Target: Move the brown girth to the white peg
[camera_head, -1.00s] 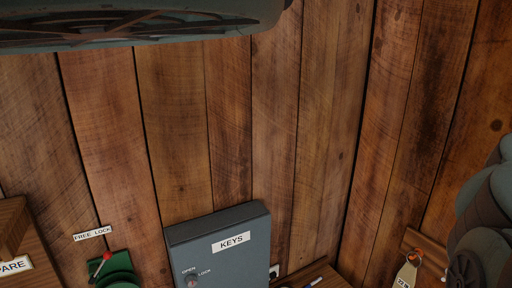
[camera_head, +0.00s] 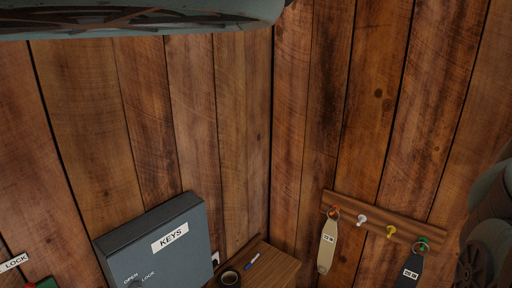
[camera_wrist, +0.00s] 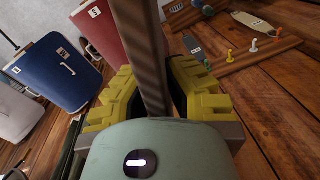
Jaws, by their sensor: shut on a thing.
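The white peg (camera_head: 362,219) is on a wooden rail on the right-hand wall, between the orange and yellow pegs, and it is bare. It also shows in the wrist view (camera_wrist: 254,46). My gripper (camera_wrist: 152,100), with yellow finger pads, is shut on a long brown strap, the brown girth (camera_wrist: 140,45), which runs up out of the wrist picture. The girth's far end is out of view. In the wrist view the rail lies to the right of the gripper, apart from the girth. The gripper does not show in the head view.
A tan tag-like piece (camera_head: 328,245) hangs from the orange peg and a dark one (camera_head: 409,268) from the green peg. The yellow peg (camera_head: 391,231) is bare. A grey KEYS box (camera_head: 160,250) is on the left wall. Blue (camera_wrist: 55,72) and red (camera_wrist: 120,35) cases show in the wrist view.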

